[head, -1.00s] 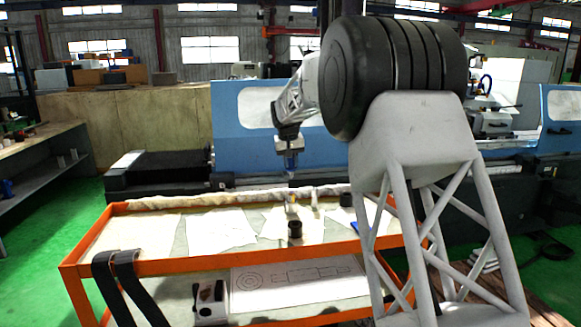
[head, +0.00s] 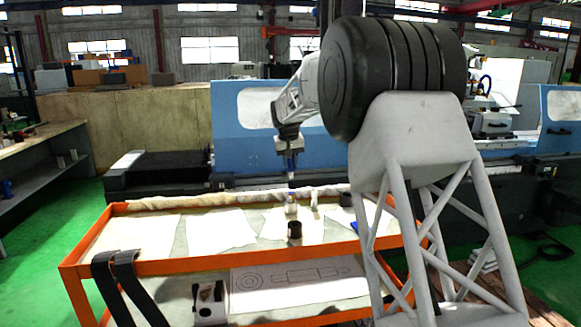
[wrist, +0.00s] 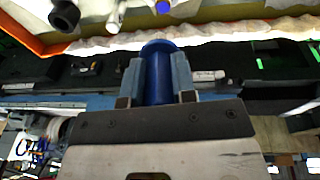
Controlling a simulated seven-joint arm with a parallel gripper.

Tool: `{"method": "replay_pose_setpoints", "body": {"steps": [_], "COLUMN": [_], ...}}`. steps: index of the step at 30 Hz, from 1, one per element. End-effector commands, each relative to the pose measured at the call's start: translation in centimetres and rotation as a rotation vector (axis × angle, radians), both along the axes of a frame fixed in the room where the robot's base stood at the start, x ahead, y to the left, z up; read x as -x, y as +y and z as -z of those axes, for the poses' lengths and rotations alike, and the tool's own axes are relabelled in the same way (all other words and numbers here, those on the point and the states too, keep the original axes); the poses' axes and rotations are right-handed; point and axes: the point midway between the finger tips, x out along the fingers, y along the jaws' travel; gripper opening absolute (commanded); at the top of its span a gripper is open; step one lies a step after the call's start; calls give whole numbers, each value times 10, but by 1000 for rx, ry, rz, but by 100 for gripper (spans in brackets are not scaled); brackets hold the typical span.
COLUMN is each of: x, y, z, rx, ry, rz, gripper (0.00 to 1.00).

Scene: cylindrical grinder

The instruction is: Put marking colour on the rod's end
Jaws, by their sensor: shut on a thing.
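My gripper (head: 291,165) points down above the back part of the orange-framed cart. In the wrist view my gripper (wrist: 158,82) has its two grey-blue fingers shut on a blue cylinder (wrist: 157,68) with a wider rounded end. I cannot tell for sure whether this is the marking tool or the rod. A small upright pale piece with a blue top (wrist: 163,6) stands on the cart, cut by the wrist view's top edge. It is apart from the held cylinder in that view. A pale upright piece (wrist: 117,14) stands beside it.
A dark open cup (head: 295,230) stands near the cart's middle, with another dark round piece (head: 345,199) at the back right. White sheets (head: 219,229) lie on the cart (head: 190,263). A rolled pale cloth (head: 180,201) lines its back edge. The blue grinder (head: 330,150) stands behind.

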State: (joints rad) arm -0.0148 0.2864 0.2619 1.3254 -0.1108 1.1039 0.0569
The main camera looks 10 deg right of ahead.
Motion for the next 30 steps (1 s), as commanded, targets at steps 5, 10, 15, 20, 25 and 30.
{"method": "replay_pose_setpoints", "body": {"steps": [5,10,15,20,25,30], "x": [-2,-4,-7,-9,-11,-11], "y": [-1,-3,-4,-6,-7,-7], "z": [6,18,29,40,47,50], "rx": [-10,-31,-55,-75,-90,-96], "ry": [20,56,96,132,156,167], "rz": [0,2,1,2,0,0], "gripper": [1,1,1,1,1,1]}}
